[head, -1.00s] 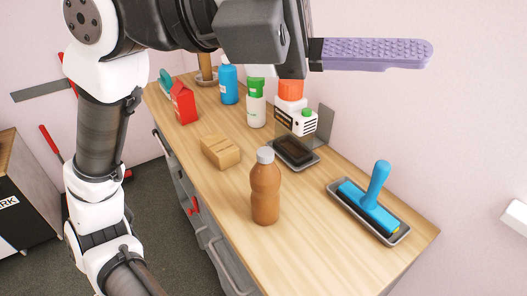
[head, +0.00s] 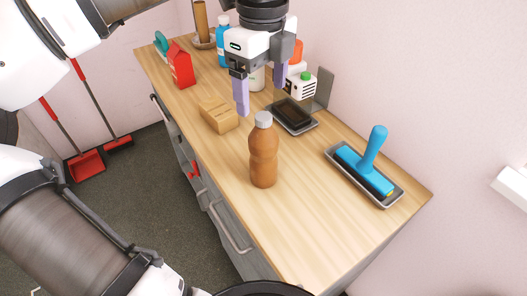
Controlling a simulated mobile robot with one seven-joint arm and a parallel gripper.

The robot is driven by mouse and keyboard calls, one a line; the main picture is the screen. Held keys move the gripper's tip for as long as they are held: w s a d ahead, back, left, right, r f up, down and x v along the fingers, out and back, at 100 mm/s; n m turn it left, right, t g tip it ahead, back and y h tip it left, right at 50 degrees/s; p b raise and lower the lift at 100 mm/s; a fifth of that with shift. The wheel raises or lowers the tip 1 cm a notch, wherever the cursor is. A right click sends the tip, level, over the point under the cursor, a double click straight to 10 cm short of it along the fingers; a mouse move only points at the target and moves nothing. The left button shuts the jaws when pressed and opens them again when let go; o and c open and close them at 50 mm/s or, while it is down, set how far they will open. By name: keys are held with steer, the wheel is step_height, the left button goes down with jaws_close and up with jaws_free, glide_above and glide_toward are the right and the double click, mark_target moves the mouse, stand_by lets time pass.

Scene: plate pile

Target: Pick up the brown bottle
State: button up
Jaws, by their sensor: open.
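The brown bottle (head: 263,160) stands upright on the wooden worktop, with a grey-white cap. My gripper (head: 261,95) is open and empty, with its two purple fingers pointing down and spread apart.
A wooden block (head: 219,115) lies left of the bottle. A blue roller (head: 366,166) rests in a grey tray (head: 394,198) at right. A dark sponge tray (head: 292,117), a red carton (head: 180,66) and a blue bottle (head: 222,42) stand further back. The front worktop is clear.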

mark_target(263, 133)
step_height(263, 133, down, 11)
steer(key=p, duration=0.2)
steer(key=shift+p, duration=0.3)
steer(key=shift+c, duration=0.3)
steer(key=shift+r, duration=0.1)
steer(key=c, duration=1.2)
